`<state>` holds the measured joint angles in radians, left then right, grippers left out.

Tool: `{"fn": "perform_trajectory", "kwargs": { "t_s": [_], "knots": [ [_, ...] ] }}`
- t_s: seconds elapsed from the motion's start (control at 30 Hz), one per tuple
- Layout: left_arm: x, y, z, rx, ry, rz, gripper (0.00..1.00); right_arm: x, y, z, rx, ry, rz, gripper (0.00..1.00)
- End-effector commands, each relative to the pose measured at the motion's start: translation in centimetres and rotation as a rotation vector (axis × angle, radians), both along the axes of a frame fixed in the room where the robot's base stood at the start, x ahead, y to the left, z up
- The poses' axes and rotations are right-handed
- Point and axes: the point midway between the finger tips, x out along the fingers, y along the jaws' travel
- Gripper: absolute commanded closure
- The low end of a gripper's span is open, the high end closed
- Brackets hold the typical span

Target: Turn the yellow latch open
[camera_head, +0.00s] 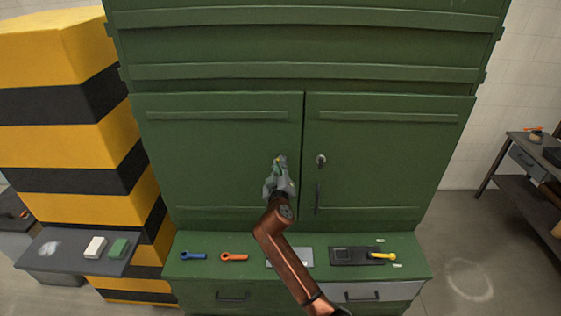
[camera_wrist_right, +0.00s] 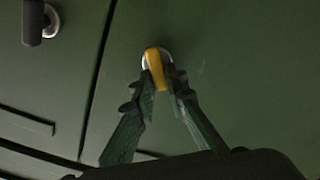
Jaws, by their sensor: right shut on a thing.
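The yellow latch (camera_wrist_right: 154,64) is a small rounded piece on a pale round base, mounted on the green cabinet door. My right gripper (camera_head: 281,172) reaches the left door (camera_head: 215,150) near its inner edge and largely hides the latch in the head view. In the right wrist view my right gripper (camera_wrist_right: 163,84) has its fingertips closed on either side of the latch, pinching it. The latch's far end shows beyond the fingertips. My left gripper is not in view.
A yellow-black striped pillar (camera_head: 75,130) stands left.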

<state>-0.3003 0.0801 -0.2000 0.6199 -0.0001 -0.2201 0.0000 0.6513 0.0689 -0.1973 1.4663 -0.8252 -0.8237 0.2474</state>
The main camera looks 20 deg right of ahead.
Motion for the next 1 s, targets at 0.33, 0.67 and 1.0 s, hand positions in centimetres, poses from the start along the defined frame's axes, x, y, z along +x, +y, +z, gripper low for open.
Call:
{"fn": "perform_trajectory", "kwargs": {
  "t_s": [0.33,0.67,1.0],
  "knots": [
    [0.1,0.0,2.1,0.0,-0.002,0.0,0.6,0.1,0.3,-0.1,-0.318,0.092,0.001,1.0],
    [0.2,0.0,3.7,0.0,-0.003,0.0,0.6,0.1,0.5,-0.6,-0.581,0.168,0.001,1.0],
    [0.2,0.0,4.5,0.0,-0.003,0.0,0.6,0.2,0.6,-0.9,-0.736,0.212,0.001,1.0]
  ]
}}
